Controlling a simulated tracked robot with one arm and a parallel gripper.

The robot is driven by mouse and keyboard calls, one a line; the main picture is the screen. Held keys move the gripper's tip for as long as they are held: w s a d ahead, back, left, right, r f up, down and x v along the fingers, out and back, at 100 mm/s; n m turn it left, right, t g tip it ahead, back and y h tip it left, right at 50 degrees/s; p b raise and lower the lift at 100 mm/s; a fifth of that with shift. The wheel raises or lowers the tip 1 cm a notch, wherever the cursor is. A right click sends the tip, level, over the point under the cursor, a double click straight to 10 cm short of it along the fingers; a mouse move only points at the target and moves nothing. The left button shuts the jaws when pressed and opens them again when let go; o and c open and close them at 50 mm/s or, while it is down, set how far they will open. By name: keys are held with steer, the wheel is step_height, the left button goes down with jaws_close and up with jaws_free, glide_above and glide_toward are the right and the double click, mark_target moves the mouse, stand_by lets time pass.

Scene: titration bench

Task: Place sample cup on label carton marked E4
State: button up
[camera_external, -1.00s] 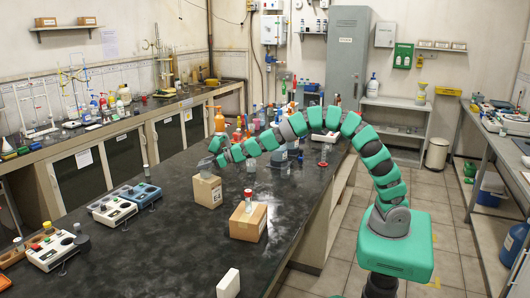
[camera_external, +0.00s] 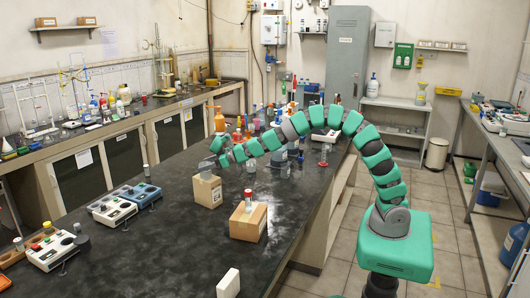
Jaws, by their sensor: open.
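A small grey-topped cup (camera_external: 205,173) stands upright on the farther brown carton (camera_external: 207,192). I take it for the sample cup. A second brown carton (camera_external: 247,223) stands nearer, with a red-and-white capped cup (camera_external: 248,200) on top. Both cartons carry a small white label, but the writing is too small to read, so I cannot tell which is E4. My gripper (camera_external: 208,161) is open just above the cup on the farther carton. The fingertips are small, and I cannot tell whether they touch the cup.
Grey and blue instrument boxes (camera_external: 117,209) stand left on the black bench. A white block (camera_external: 228,284) is at the near edge. Bare bench top lies between the boxes and cartons.

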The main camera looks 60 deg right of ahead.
steer(key=v, duration=1.1)
steer(key=s+d+r+m+t+h, duration=0.1)
steer(key=s+d+r, duration=0.25)
steer(key=r, duration=0.65)
steer(key=s+d+r+m+h, duration=0.15)
steer(key=d+r, duration=0.35)
steer(key=r, duration=0.5)
steer(key=s+d+r+m+t+h, duration=0.1)
steer(key=s+d+r+h, duration=0.1)
steer(key=s+r, duration=1.5)
steer(key=shift+d+r+m, duration=0.35)
steer(key=shift+d+r, duration=0.45)
steer(key=shift+r, duration=0.05)
steer(key=shift+s+h, duration=0.1)
steer(key=shift+h, duration=0.15)
